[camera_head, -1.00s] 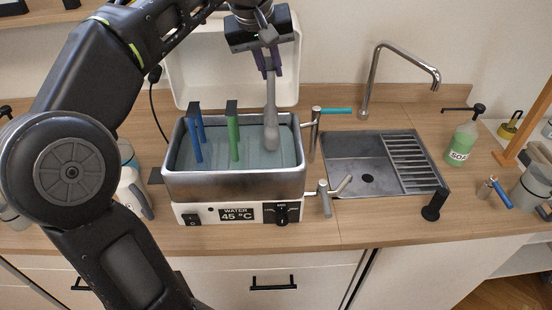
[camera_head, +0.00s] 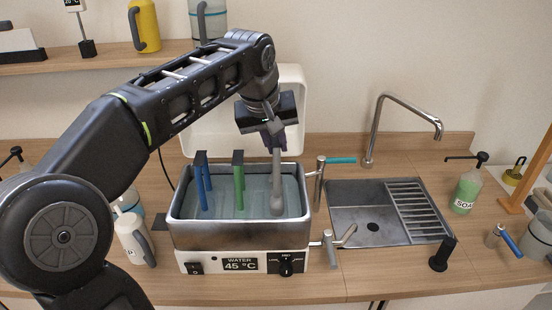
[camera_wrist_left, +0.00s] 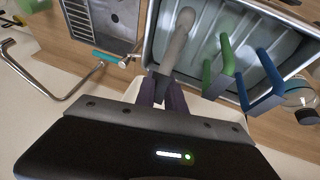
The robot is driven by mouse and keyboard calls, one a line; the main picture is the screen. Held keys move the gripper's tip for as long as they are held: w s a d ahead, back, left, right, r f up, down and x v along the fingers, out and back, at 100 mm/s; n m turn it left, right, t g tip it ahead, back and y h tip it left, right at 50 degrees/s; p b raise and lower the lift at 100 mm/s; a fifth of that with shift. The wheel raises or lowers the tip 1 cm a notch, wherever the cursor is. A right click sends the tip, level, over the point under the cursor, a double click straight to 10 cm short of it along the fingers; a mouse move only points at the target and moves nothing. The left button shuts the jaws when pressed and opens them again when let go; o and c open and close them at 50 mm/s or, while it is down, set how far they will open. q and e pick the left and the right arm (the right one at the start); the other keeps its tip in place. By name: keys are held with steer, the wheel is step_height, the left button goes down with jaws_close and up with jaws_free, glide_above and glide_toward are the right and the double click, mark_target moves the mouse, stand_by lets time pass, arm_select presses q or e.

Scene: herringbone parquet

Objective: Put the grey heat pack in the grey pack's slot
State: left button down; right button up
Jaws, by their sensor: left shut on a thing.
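My left gripper (camera_head: 275,142) is shut on the top of the grey heat pack (camera_head: 277,185), which hangs roughly upright. The gripper is above the right part of the steel water bath (camera_head: 238,236). The pack's rounded lower end is within the bath's opening, near the water on the right. I cannot tell how deep it is or whether it is in a slot. In the left wrist view, the grey pack (camera_wrist_left: 178,42) runs from the fingers (camera_wrist_left: 163,90) over the bath's pale ribbed inside. My right gripper is not in view.
A blue pack (camera_head: 203,188) and a green pack (camera_head: 239,185) with dark tops stand in the bath to the left. The white lid (camera_head: 296,115) is raised behind. Taps with a blue lever (camera_head: 340,161) stand close at right, beside the sink (camera_head: 355,222).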

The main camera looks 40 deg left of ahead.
arm_select(q)
steer(key=shift+f, duration=2.05)
steer(key=shift+f, duration=0.25)
steer(key=c, duration=1.4)
jaws_free()
steer(key=shift+r, duration=0.1)
steer(key=shift+r, duration=0.1)
steer(key=v, duration=1.2)
